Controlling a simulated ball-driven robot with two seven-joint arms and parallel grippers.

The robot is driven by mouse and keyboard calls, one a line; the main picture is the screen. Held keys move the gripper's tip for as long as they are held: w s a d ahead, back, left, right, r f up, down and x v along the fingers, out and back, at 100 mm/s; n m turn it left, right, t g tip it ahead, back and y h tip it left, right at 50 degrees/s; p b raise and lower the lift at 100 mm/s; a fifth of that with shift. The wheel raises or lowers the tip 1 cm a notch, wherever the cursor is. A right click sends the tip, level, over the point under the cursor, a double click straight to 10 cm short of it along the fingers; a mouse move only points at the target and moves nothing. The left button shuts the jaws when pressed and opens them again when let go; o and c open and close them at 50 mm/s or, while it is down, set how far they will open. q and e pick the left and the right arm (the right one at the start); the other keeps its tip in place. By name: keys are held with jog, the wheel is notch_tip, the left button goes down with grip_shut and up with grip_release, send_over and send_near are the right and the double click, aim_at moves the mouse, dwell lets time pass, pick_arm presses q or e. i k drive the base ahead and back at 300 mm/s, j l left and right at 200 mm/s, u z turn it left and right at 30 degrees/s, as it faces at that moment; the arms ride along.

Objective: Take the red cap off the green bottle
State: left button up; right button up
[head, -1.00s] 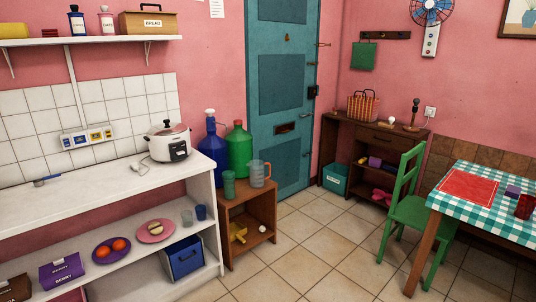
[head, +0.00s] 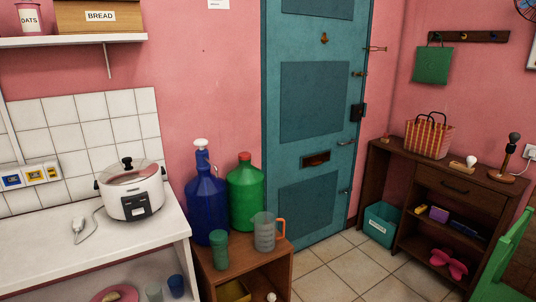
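The large green bottle (head: 246,198) stands upright on the low wooden stand, in the middle of the head view. Its red cap (head: 244,156) sits on top of the neck. A blue bottle (head: 205,205) with a white pump top stands close to its left. A clear measuring jug (head: 265,232) with an orange handle stands in front of the green bottle and hides part of its lower right. A green tumbler (head: 218,250) stands in front of the blue bottle. Neither of my grippers shows in the head view.
The wooden stand (head: 275,268) is an open box beside the white counter (head: 60,243). A white rice cooker (head: 131,190) stands on the counter. A teal door (head: 318,100) is behind. Tiled floor (head: 345,268) is clear to the right, before a dark console (head: 455,188).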

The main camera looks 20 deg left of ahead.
aim_at(243, 156)
jog(key=i+l+u, duration=0.1)
jog(key=i+u, duration=0.25)
jog(key=i+l+u, duration=0.15)
jog(key=i+u, duration=0.15)
jog(key=i+l+u, duration=0.35)
jog(key=i+j, duration=0.05)
jog(key=i, duration=0.05)
